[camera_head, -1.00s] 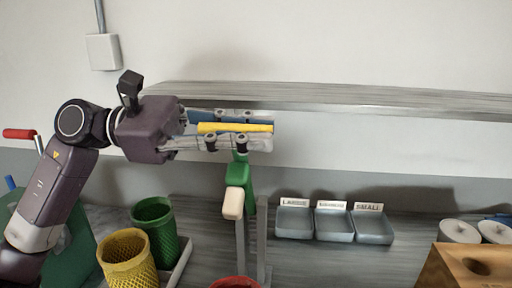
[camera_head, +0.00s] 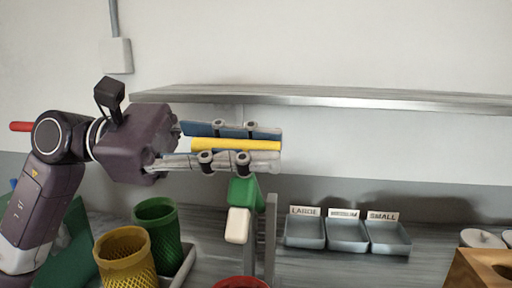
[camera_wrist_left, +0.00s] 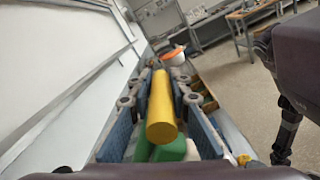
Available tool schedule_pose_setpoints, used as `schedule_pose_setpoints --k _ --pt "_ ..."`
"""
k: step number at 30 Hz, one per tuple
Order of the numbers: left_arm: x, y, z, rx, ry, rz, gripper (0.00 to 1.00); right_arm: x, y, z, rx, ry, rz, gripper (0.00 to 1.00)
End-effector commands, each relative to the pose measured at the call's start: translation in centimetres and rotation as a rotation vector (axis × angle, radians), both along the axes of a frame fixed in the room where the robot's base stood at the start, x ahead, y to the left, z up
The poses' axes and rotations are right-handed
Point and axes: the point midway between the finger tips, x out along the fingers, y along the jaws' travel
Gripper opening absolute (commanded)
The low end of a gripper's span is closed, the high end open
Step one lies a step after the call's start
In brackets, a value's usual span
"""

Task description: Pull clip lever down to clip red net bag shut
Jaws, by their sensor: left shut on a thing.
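The yellow clip lever (camera_head: 235,145) lies level between the fingers of my left gripper (camera_head: 276,147). The gripper is shut on it from both sides. In the left wrist view the lever (camera_wrist_left: 161,110) runs away from the camera between the blue finger pads (camera_wrist_left: 160,68). The green clip body (camera_head: 246,190) is just below the gripper, with a cream block (camera_head: 238,225) at its front; its joint with the lever is hidden by the fingers. A red rim (camera_head: 240,283), likely the red net bag's, shows at the bottom edge. My right gripper is not in view.
A grey shelf (camera_head: 330,97) runs along the wall just above and behind the gripper. Grey posts (camera_head: 270,235) stand by the clip. Green (camera_head: 156,228) and yellow (camera_head: 125,260) net baskets stand at left.

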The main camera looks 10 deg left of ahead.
Motion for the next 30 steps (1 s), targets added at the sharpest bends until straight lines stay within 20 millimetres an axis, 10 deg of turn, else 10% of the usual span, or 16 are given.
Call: schedule_pose_setpoints --k 4,5,9,20,30 --pt "0.1 0.0 0.0 -0.002 0.006 0.001 0.0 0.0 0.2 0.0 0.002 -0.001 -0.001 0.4" --pt "0.1 0.0 0.0 -0.002 0.006 0.001 0.21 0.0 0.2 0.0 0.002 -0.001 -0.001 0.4" --pt "0.1 0.0 0.0 -0.001 0.004 0.002 0.34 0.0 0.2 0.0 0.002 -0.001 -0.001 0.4" --pt "0.1 0.7 0.0 -0.001 0.003 0.003 0.34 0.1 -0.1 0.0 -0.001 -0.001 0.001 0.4" --pt "0.2 7.4 -0.1 -0.002 0.006 0.006 0.34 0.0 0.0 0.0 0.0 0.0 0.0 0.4"
